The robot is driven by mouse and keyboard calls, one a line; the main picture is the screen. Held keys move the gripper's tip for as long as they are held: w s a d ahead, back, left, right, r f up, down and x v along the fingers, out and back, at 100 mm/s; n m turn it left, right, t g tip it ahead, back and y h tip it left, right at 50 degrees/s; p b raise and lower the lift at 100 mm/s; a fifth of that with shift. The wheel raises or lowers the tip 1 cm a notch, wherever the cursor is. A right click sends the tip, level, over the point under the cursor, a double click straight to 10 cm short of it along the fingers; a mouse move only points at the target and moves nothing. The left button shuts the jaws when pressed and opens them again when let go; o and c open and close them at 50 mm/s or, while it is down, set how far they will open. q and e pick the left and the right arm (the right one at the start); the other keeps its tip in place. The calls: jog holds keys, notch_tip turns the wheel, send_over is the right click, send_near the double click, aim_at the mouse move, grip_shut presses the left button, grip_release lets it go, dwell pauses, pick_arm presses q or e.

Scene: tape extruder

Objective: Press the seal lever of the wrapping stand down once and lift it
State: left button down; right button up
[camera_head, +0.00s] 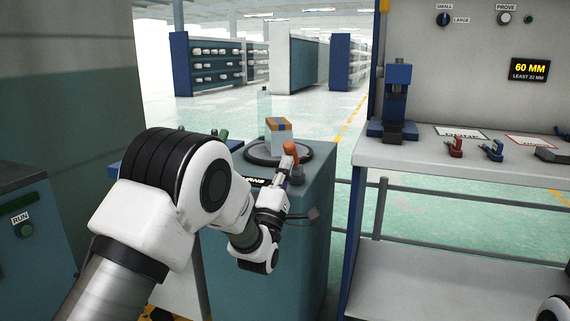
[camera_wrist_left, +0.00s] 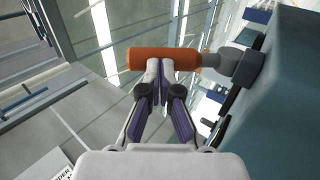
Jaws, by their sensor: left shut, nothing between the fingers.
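The wrapping stand (camera_head: 270,225) is a teal cabinet with a dark round plate (camera_head: 262,158) on top. A pale blue box with an orange-brown top (camera_head: 278,128) stands on the plate. The seal lever's orange handle (camera_head: 291,149) is at the stand's near right corner and points up. My left gripper (camera_head: 285,168) is at the handle, its fingers shut with nothing between them. In the left wrist view the shut fingertips (camera_wrist_left: 160,72) overlap the orange handle (camera_wrist_left: 150,59); I cannot tell whether they touch it. My right gripper is not in view.
A pale workbench (camera_head: 470,172) on the right holds a blue press (camera_head: 396,100) and red (camera_head: 455,147) and blue (camera_head: 492,150) hand tools. A dark cabinet with a RUN button (camera_head: 27,229) stands at left. Floor behind the stand is open.

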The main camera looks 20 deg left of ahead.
aim_at(290, 144)
pick_arm(q)
jog(key=w+r+g+p, duration=0.1)
jog(key=p, duration=0.3)
jog(key=w+r+g+p, duration=0.1)
jog(key=r+g+p, duration=0.1)
jog(key=p, duration=0.2)
jog(key=r+g+p, duration=0.1)
jog(key=g+p, duration=0.1)
jog(key=p, duration=0.2)
jog(key=shift+w+r+p, duration=0.25)
jog(key=shift+w+p, duration=0.1)
jog(key=shift+w, duration=0.05)
jog(key=shift+w+g+p, duration=0.15)
jog(key=shift+g+p, duration=0.15)
jog(key=shift+g, duration=0.2)
jog(key=shift+w+d+f+p, duration=0.1)
jog(key=shift+w+p, duration=0.35)
jog(key=shift+w, duration=0.15)
jog(key=shift+f, duration=0.1)
